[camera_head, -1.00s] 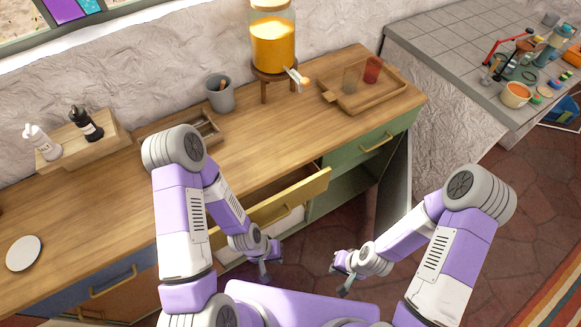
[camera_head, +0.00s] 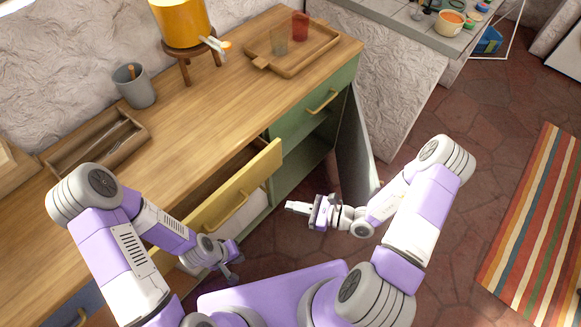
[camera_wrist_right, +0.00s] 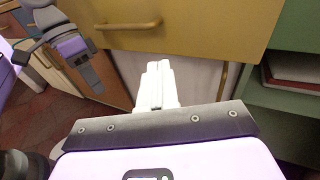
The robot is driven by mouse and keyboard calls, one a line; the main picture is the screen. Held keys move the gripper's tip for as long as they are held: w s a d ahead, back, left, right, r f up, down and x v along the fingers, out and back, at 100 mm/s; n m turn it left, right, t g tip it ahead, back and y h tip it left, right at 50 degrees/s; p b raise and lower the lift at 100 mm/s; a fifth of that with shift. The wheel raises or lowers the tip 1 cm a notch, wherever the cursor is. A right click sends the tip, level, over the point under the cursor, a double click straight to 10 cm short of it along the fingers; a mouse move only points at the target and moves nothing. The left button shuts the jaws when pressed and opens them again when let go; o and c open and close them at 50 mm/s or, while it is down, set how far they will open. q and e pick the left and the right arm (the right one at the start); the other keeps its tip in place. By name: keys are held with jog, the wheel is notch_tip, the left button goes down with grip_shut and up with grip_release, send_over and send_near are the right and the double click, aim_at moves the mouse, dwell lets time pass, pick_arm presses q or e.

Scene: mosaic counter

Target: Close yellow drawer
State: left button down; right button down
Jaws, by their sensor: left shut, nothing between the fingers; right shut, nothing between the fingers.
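The yellow drawer (camera_head: 262,167) sticks out from under the wooden counter and stands open, with a dark gap behind its front. Its brass handle (camera_head: 228,212) is on the front; the drawer also fills the top of the right wrist view (camera_wrist_right: 190,25). My right gripper (camera_head: 290,207) is shut and empty, in front of the drawer's right end and apart from it. In the right wrist view its closed fingers (camera_wrist_right: 160,85) point toward the cabinet below the drawer front. My left gripper (camera_head: 234,275) is shut and empty, low in front of the cabinet, left of the right gripper.
A green drawer (camera_head: 315,100) sits right of the yellow one, above an open green shelf space. An open grey door panel (camera_head: 356,150) stands at the cabinet's right end. A white front with a vertical handle (camera_wrist_right: 222,82) is below the yellow drawer. Tiled floor lies right.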

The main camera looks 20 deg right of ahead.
jog(key=w+d+m+t+h+b, duration=0.1)
jog(key=w+d+m+t+h, duration=0.4)
jog(key=d, duration=0.3)
jog(key=t+b, duration=0.1)
jog(key=b, duration=0.3)
send_near(279, 156)
jog(key=shift+y, duration=0.3)
jog(key=x, duration=0.6)
jog(key=shift+w+a, duration=0.2)
jog(key=shift+w, duration=0.2)
